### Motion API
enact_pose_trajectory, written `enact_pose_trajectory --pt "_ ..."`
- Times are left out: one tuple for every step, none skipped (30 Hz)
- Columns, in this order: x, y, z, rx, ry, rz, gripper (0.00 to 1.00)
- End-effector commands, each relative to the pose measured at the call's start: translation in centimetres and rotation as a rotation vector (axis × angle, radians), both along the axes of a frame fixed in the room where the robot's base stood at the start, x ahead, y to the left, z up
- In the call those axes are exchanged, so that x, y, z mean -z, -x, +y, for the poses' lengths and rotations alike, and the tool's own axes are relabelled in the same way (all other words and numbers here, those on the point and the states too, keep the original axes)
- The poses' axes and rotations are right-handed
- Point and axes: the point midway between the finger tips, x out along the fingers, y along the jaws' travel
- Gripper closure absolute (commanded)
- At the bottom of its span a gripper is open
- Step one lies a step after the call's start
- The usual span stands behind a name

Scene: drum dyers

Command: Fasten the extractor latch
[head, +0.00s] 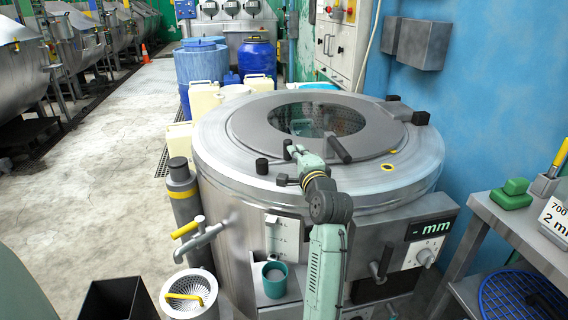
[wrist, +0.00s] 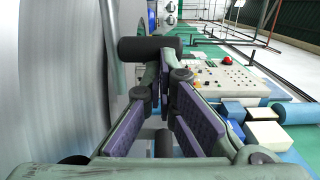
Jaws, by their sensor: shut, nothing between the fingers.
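The extractor (head: 235,180) is a round steel machine with a flat ring lid (head: 255,132) around a dark glass window (head: 320,118). The lid looks closed. A black bar handle (head: 338,149) slants up from the lid's front. My gripper (head: 297,152) is over the front rim of the lid, left of that handle. In the wrist view my gripper (wrist: 166,72) is shut and empty, with purple pads. A black cylindrical grip (wrist: 148,48) lies just beyond the fingertips; I cannot tell if they touch. Which black fitting is the latch is unclear.
Black blocks (head: 262,166) sit on the rim. A teal cup (head: 274,279), a tap (head: 200,232) and a white basket (head: 190,292) stand at the front left. A steel table (head: 500,225) is at the right. Blue drums (head: 257,58) stand behind.

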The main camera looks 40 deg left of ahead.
Motion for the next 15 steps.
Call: enact_pose_trajectory --pt "0.0 -0.7 0.0 -0.039 0.000 0.001 1.00" --pt "0.0 -0.9 0.2 -0.067 -0.001 0.001 1.00" --pt "0.0 -1.2 0.4 -0.105 -0.001 0.001 1.00" --pt "0.1 -1.4 0.6 -0.133 0.001 0.000 1.00" --pt "0.1 -1.6 0.8 -0.161 0.000 0.001 1.00" --pt "0.1 -1.9 1.0 -0.199 0.001 0.000 1.00" --pt "0.1 -2.1 1.2 -0.227 0.000 0.001 1.00" --pt "0.1 -2.3 1.4 -0.253 0.000 0.001 1.00" --pt "0.0 -2.5 1.6 -0.289 0.000 0.001 1.00" --pt "0.1 -2.7 1.8 -0.314 0.001 0.002 1.00" --pt "0.0 -2.8 2.0 -0.339 -0.001 0.000 1.00" --pt "0.0 -3.0 2.3 -0.372 0.001 0.002 1.00" --pt "0.0 -3.0 2.6 -0.376 0.001 -0.001 1.00" --pt "0.0 -3.0 2.8 -0.374 0.002 -0.001 1.00" --pt "0.0 -3.2 3.0 -0.373 0.001 -0.001 1.00"
